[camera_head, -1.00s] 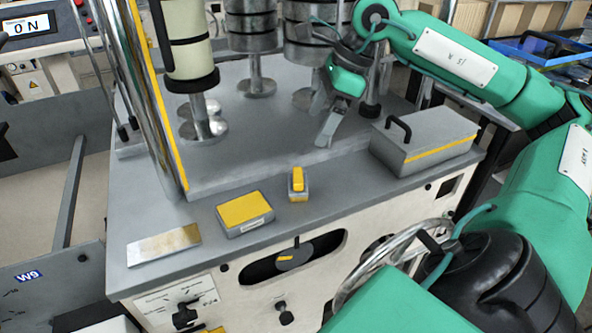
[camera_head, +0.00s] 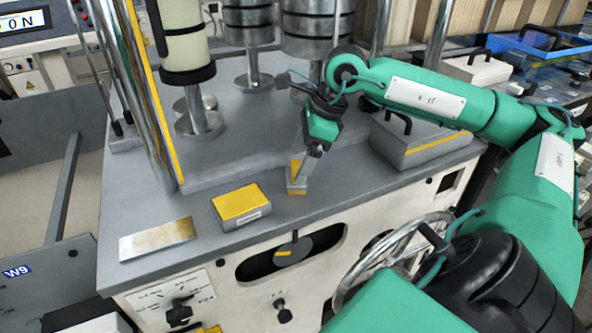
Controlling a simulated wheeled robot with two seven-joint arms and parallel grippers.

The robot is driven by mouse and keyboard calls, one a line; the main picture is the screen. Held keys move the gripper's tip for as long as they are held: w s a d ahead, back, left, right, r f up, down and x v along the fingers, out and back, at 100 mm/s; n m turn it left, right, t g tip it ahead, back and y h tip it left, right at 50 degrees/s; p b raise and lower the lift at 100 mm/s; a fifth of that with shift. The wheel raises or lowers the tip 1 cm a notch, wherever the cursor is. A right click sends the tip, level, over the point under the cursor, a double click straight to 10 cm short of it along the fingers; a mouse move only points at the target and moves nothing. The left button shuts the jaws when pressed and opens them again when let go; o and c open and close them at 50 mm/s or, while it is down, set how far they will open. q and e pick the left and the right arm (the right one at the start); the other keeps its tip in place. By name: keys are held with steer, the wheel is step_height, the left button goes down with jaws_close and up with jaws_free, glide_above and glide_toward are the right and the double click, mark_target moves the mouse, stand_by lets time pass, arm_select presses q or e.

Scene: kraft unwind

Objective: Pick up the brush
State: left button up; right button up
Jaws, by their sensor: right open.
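The small grey block with a yellow top, which I take to be the brush (camera_head: 296,190), lies near the front edge of the grey machine deck (camera_head: 345,186). My right gripper (camera_head: 302,178) points down right over it, and its fingers cover part of the block's top and right side. The jaws are open. I cannot tell whether the fingers touch the block. My left gripper is not in view.
A yellow-topped grey box (camera_head: 241,207) and a flat metal plate (camera_head: 157,240) lie left of the block. A grey case with a black handle (camera_head: 419,143) stands to the right. Metal posts and rollers (camera_head: 251,40) rise behind. A handwheel (camera_head: 383,258) is in front.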

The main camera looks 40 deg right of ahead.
mark_target(298, 167)
steer(key=x, duration=0.4)
steer(key=shift+d+f, duration=0.3)
steer(key=shift+f, duration=0.35)
steer(key=shift+c, duration=0.9)
steer(key=c, duration=1)
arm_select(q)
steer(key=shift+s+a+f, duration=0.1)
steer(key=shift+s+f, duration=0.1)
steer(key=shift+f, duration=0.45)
arm_select(e)
steer(key=shift+r, duration=0.1)
